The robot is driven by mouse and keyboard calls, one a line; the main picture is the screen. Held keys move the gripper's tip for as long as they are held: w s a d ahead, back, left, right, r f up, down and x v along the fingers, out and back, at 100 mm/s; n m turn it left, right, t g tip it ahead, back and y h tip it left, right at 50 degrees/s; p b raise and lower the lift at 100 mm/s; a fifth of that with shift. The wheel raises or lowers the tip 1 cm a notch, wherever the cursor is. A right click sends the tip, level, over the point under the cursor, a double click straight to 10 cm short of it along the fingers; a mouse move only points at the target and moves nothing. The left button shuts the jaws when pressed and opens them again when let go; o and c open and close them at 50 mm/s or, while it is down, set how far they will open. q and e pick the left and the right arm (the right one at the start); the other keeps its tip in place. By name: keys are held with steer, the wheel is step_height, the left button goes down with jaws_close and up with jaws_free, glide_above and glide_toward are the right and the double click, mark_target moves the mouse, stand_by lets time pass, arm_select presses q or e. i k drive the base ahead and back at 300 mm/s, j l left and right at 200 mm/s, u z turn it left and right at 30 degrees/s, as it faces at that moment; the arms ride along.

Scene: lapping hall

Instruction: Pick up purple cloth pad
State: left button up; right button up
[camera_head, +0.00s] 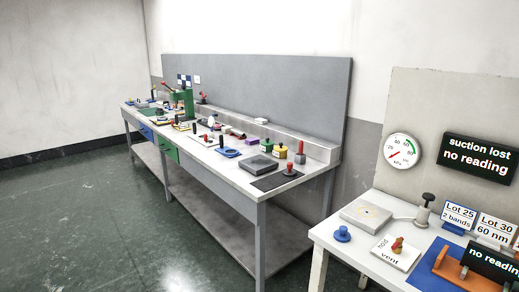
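A small purple piece (238,134), likely the cloth pad, lies toward the back of the long grey workbench (225,177), near the middle of its right half. It is small in this view, so its texture cannot be made out. Neither of my grippers is in view.
The bench also holds a blue tray (228,152), a grey block (258,164), a dark mat (277,181), a red-knobbed tool (290,169) and a green press (185,102). A white table (345,257) stands at the right. Green floor (90,225) is clear at left.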

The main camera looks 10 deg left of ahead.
mark_target(251, 141)
steer(key=i+j, duration=0.2)
steer(key=i, duration=0.25)
steer(key=i+j+u, duration=0.15)
steer(key=i, duration=0.25)
steer(key=i+j, duration=0.2)
steer(key=i, duration=0.25)
steer(key=u, duration=0.05)
